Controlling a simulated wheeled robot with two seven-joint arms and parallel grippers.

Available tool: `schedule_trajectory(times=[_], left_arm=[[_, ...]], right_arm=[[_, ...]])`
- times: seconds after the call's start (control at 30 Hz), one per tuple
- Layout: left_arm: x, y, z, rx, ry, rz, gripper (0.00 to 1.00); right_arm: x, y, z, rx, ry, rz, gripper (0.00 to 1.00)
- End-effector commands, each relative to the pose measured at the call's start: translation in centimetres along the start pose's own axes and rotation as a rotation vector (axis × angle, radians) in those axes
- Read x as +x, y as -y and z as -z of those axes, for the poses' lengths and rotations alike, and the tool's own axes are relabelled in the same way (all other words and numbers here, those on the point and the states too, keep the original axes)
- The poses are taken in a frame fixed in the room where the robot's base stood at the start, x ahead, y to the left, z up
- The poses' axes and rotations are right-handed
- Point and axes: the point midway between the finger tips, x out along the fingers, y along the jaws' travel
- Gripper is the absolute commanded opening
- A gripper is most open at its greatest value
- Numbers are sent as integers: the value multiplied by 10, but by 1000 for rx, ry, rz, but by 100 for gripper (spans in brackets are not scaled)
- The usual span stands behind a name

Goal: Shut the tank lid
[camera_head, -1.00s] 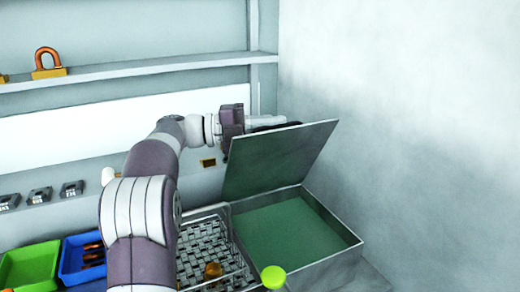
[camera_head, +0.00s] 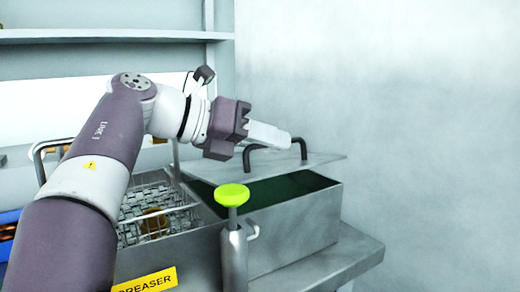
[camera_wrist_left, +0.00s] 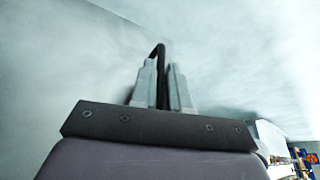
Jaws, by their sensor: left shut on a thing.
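The tank (camera_head: 300,222) is a grey metal box with dark green liquid inside, right of centre in the head view. Its grey lid (camera_head: 318,160) slopes low over the tank. A dark gap with the green inside still shows between the lid and the front rim. A black bar handle (camera_head: 300,144) stands on the lid. My left gripper (camera_head: 286,140) is at this handle, shut on it. In the left wrist view the black handle (camera_wrist_left: 161,75) runs between the two pale fingers (camera_wrist_left: 163,85). My right gripper is not in view.
A wire basket (camera_head: 160,205) with an orange-brown part stands left of the tank. A blue bin (camera_head: 8,235) is at the far left. A plain wall closes the right side.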

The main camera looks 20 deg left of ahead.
Motion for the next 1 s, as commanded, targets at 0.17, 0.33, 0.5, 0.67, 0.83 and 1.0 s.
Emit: schedule_trajectory(times=[0.17,0.33,0.5,0.67,0.83,1.0], left_arm=[[10,-7,25,89,0,-38,0],[14,-10,34,143,-1,-61,0],[15,-10,38,170,-1,-72,0],[16,-11,39,176,-5,-76,0],[17,-12,41,173,-10,-75,0],[18,-14,42,171,-14,-74,28]], right_arm=[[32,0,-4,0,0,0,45],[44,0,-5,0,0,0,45],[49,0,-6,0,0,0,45],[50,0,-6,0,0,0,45],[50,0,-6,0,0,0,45],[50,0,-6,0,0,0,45]])
